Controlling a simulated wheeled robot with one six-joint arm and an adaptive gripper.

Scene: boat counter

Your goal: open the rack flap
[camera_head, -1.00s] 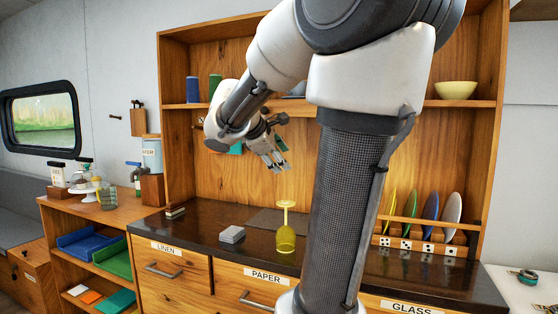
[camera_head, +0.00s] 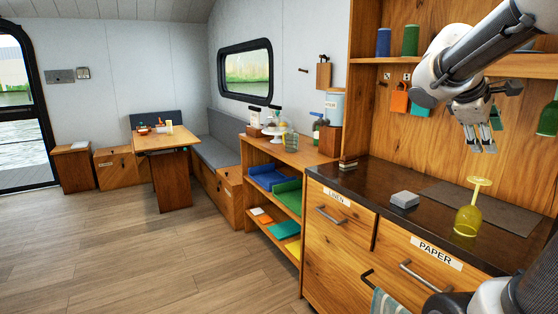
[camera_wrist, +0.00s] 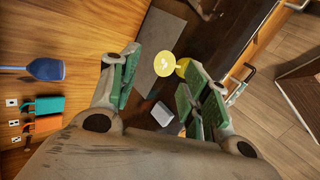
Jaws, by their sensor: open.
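No rack flap can be made out in the current views. My gripper (camera_head: 481,148) hangs above the dark counter (camera_head: 376,186) with its fingers pointing down, open and empty. In the wrist view its two green-padded fingers (camera_wrist: 160,88) stand wide apart. An upside-down yellow stemmed glass (camera_head: 467,220) stands on the counter below the gripper. The wrist view shows the glass (camera_wrist: 164,64) beyond the fingers, with nothing between the pads.
A grey block (camera_head: 404,200) and a dark mat (camera_head: 490,209) lie on the counter. Drawers labelled LINEN (camera_head: 338,215) and PAPER (camera_head: 425,265) are below. A low shelf unit (camera_head: 284,149) adjoins at left. The wooden floor (camera_head: 190,245) is clear towards the table (camera_head: 166,139).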

